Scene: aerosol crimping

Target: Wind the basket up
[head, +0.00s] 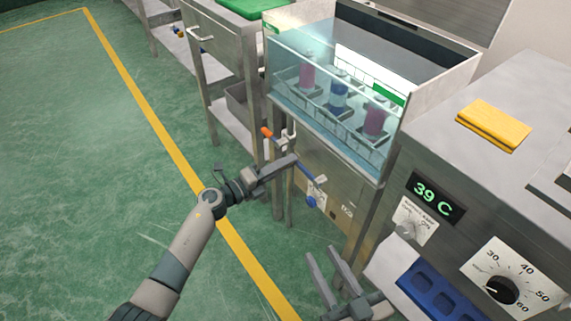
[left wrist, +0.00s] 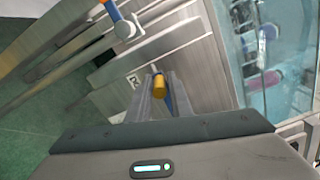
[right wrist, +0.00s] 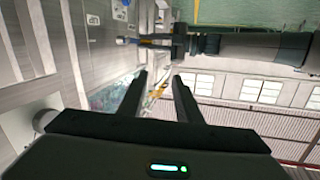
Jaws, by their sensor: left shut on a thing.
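The basket (head: 352,128) sits low in the glass-walled water tank (head: 283,55) and holds pink, blue and purple cans. My left gripper (head: 293,160) is at the tank's metal front. In the left wrist view its fingers are shut on a yellow-orange crank handle (left wrist: 158,90), with a blue bar (head: 314,181) just beyond. The fingers hide part of the crank. My right gripper (head: 335,267) is open and empty, below the tank and left of the control cabinet; its parted fingers also show in the right wrist view (right wrist: 160,85).
An orange-ended fitting (head: 267,132) is on the tank's left side. The control cabinet (head: 445,160) shows 39 C and has a dial (head: 503,289). A blue tray (head: 437,295) is beside my right gripper. A side table (head: 222,70) stands left. The green floor (head: 90,190) is clear.

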